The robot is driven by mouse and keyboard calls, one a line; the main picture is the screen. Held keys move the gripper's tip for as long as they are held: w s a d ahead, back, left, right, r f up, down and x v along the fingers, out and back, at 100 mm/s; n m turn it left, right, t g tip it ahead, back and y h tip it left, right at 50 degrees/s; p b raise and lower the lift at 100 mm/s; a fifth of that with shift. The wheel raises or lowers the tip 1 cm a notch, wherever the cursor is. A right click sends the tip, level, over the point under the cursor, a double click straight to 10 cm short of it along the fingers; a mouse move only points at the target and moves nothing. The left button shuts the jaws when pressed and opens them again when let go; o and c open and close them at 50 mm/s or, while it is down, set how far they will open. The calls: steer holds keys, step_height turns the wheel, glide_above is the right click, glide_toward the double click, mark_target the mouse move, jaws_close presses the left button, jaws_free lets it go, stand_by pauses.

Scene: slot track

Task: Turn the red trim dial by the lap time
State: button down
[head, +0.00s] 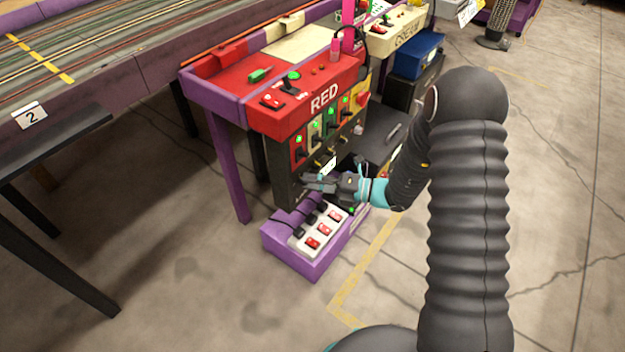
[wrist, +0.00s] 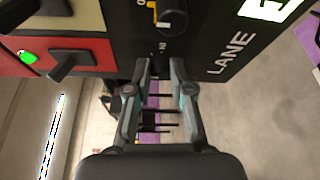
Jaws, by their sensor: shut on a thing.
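The red driver station (head: 312,103), lettered RED, stands beside the track. Its front has red and beige blocks with dark knobs and green lights. Below is a black panel (wrist: 232,32) with LANE lettering and a yellow-and-black control (wrist: 170,13). My gripper (head: 312,183) is low in front of this panel. In the wrist view my gripper (wrist: 160,72) is shut on a small dark dial (wrist: 159,66) at the panel's lower edge. The fingertips hide much of it, and its pointer does not show. A white card (head: 328,166) is just above the gripper.
A purple box (head: 285,257) with a white power strip (head: 318,233) sits on the floor just below my gripper. A purple table leg (head: 228,165) stands to the left. A dark cabinet and blue case (head: 418,55) stand behind to the right. The floor in front is clear.

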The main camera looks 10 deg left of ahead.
steer(key=shift+f+m, duration=0.1)
steer(key=shift+m, duration=0.5)
steer(key=shift+y, duration=0.3)
steer(key=c, duration=1)
jaws_free()
steer(key=shift+c, duration=0.2)
steer(key=d, duration=1.2)
